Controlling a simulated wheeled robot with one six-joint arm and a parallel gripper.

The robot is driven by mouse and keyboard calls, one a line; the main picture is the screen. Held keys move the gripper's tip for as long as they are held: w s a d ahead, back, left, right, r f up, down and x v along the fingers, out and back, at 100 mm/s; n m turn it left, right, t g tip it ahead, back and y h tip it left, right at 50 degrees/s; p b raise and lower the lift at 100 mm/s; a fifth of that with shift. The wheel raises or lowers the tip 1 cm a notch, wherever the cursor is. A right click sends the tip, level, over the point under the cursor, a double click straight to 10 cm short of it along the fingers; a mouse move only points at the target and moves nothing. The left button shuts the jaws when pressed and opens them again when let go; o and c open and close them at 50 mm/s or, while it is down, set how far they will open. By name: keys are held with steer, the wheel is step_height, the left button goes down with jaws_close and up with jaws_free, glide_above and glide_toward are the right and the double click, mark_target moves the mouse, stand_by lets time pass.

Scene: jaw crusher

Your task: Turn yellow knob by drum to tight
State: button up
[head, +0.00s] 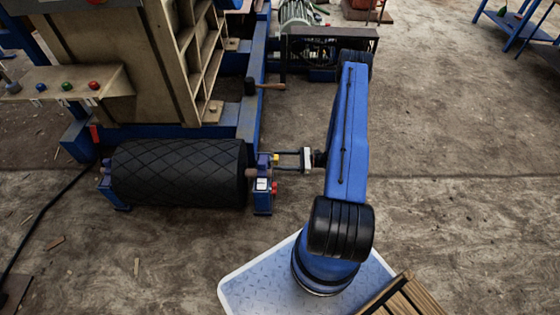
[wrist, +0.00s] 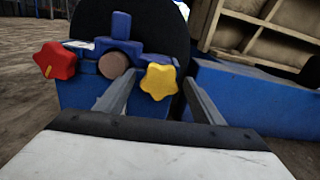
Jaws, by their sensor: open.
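The yellow star-shaped knob (wrist: 159,81) is on the blue bearing block (wrist: 88,92) at the end of the drum; it also shows small in the head view (head: 276,157). The drum (head: 178,172) is black with a diamond-pattern surface. My gripper (head: 281,160) is open and points left at the block. In the wrist view its fingers (wrist: 159,78) stand on either side of the yellow knob, with gaps that look clear. I cannot tell whether the tips reach past the knob's face. The knob's shaft is hidden behind it.
A red star-shaped knob (wrist: 55,65) is on the same block, left of the yellow one in the wrist view. A round brown shaft end (wrist: 114,66) sits between them. A blue frame beam (head: 253,110) runs behind the block. Floor to the right is open.

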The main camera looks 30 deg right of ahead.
steer(key=shift+a, duration=0.1)
steer(key=c, duration=1)
steer(key=shift+c, duration=0.2)
steer(key=shift+m, duration=10.4)
